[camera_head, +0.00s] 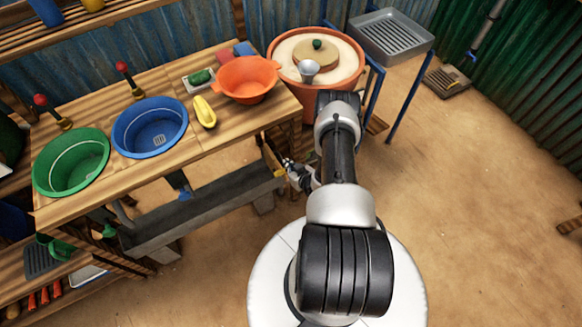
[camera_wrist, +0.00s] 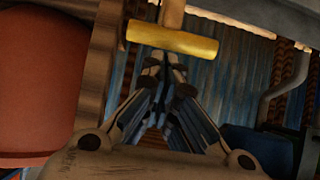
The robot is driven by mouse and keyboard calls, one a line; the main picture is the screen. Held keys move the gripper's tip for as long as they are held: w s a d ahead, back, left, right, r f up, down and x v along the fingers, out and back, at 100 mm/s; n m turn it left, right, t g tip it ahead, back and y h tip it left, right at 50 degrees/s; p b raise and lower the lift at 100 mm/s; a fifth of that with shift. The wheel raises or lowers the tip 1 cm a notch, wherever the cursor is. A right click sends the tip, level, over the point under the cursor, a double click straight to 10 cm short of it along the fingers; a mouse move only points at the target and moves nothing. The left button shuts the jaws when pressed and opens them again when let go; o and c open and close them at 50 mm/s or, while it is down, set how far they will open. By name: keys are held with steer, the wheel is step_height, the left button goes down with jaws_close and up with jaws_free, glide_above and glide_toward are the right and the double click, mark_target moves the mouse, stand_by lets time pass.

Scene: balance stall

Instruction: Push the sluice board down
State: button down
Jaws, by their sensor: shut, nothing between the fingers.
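The sluice board has a yellow crossbar handle (camera_wrist: 172,40) on a wooden stem, which shows at the top middle of the wrist view. In the head view a small yellow patch of it (camera_head: 279,173) shows at the right end of the grey trough (camera_head: 195,212), under the bench. My gripper (camera_head: 287,163) is beside that end of the trough. In the wrist view my gripper (camera_wrist: 165,62) is shut and empty, its fingertips close to the bar's lower edge in the picture. I cannot tell whether they touch it. Most of the board is hidden.
The wooden bench (camera_head: 232,133) overhangs the trough and carries a green basin (camera_head: 70,150), a blue basin (camera_head: 150,115) and an orange basin (camera_head: 247,75). A large orange tub (camera_wrist: 40,75) stands close on the left in the wrist view. The floor to the right is largely clear.

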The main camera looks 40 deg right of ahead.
steer(key=shift+f, duration=0.25)
step_height(320, 180, down, 8)
steer(key=b, duration=0.5)
steer(key=shift+f, duration=0.15)
steer(key=shift+w, duration=0.1)
